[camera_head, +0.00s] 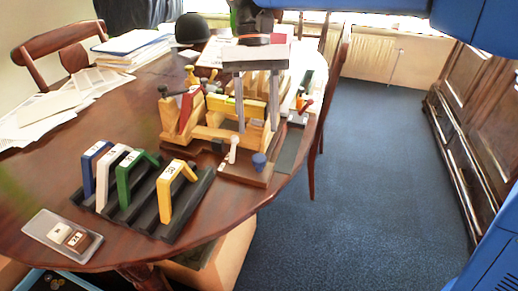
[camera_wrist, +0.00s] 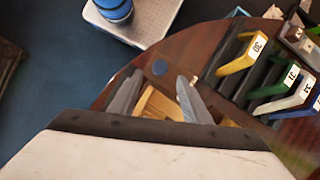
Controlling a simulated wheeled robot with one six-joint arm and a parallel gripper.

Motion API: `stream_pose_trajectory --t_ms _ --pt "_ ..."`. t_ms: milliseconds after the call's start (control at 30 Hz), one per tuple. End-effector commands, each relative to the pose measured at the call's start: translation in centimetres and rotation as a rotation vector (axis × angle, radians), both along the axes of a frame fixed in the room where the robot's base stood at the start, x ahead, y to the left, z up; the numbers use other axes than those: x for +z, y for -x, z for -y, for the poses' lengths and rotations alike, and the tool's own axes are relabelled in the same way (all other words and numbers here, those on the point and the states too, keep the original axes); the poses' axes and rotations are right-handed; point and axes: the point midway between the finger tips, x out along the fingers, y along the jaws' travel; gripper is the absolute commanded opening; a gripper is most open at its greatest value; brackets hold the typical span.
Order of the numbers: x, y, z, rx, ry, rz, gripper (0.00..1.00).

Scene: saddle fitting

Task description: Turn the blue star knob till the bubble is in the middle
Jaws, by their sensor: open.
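The blue star knob (camera_head: 259,161) stands at the front right corner of the wooden fixture (camera_head: 205,131), near the table's edge. I cannot make out the bubble in either view.
A black rack (camera_head: 146,217) with blue, white, green and yellow numbered arches stands left of the fixture. A white-tipped lever (camera_head: 233,146) rises close to the knob. A small tray (camera_head: 62,238) lies front left. Papers (camera_head: 50,108) cover the back left.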

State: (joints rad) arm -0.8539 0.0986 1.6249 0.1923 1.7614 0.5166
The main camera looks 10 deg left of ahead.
Motion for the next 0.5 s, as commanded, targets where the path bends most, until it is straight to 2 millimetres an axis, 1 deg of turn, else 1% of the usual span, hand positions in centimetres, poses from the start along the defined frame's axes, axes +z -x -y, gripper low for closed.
stream_pose_trajectory --t_ms 33,100,300,500 --pt "-0.9 0.4 0.1 0.0 0.001 -0.001 0.44" --pt "-2.0 0.8 0.3 0.0 0.001 -0.001 0.44" --pt "-4.8 1.9 0.7 0.0 0.0 -0.001 0.44" --pt "-6.4 2.5 0.9 0.0 0.0 0.0 0.44"
